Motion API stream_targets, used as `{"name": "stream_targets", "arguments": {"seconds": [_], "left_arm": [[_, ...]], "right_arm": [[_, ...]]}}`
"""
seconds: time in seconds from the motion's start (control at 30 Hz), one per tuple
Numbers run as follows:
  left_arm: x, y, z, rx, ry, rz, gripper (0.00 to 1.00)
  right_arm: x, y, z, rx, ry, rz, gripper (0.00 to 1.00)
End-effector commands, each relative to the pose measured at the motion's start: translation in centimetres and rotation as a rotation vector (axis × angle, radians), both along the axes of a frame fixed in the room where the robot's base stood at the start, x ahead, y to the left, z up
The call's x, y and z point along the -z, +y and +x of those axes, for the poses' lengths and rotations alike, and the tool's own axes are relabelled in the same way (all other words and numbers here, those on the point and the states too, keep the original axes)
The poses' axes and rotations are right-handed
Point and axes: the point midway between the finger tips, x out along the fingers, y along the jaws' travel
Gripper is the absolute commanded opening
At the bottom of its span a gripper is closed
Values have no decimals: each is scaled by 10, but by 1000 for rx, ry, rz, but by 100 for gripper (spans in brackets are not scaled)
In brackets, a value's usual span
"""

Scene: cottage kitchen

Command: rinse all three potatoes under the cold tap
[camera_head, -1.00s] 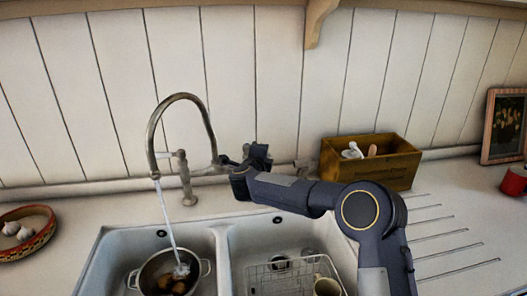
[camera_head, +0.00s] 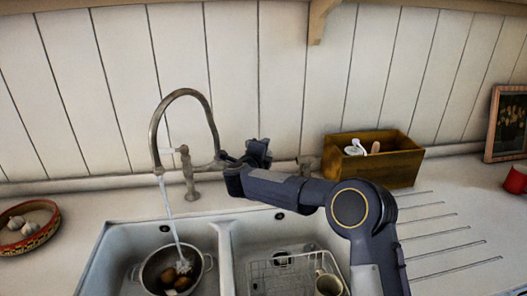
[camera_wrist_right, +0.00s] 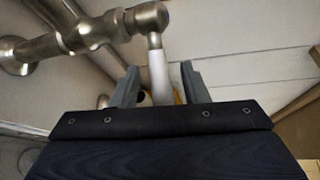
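The tap (camera_head: 188,93) is a tall brushed-metal swan neck behind the double sink. Water (camera_head: 170,205) runs from its spout into a two-handled metal pan or colander (camera_head: 147,275) in the left basin. Brown potatoes (camera_head: 168,276) lie in it under the stream; I cannot count them surely. A white lever (camera_head: 185,158) shows left of the tap's column. My right gripper (camera_head: 254,150) is at the tap's right side. In the right wrist view its two fingers (camera_wrist_right: 160,85) are apart, on either side of another white lever (camera_wrist_right: 157,62); contact is unclear. My left gripper is out of view.
The right basin holds a wire rack (camera_head: 262,275) with a mug (camera_head: 328,284). A wooden box (camera_head: 385,168) stands behind my right arm. A patterned bowl (camera_head: 40,238) is at far left, a red cup (camera_head: 515,180) and frame (camera_head: 507,120) at far right. The grooved drainer is clear.

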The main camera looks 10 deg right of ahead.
Motion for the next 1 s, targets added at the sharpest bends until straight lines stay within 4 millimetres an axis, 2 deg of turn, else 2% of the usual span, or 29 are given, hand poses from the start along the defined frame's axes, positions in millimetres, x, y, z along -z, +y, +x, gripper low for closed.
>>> {"name": "stream_targets", "arguments": {"seconds": [0.27,0.7,1.0], "left_arm": [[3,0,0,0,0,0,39],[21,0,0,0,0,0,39],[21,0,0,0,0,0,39]], "right_arm": [[-1,3,-5,-1,-2,-1,41],[-11,33,-63,-3,-1,0,41],[-12,35,-69,0,0,0,41]]}}
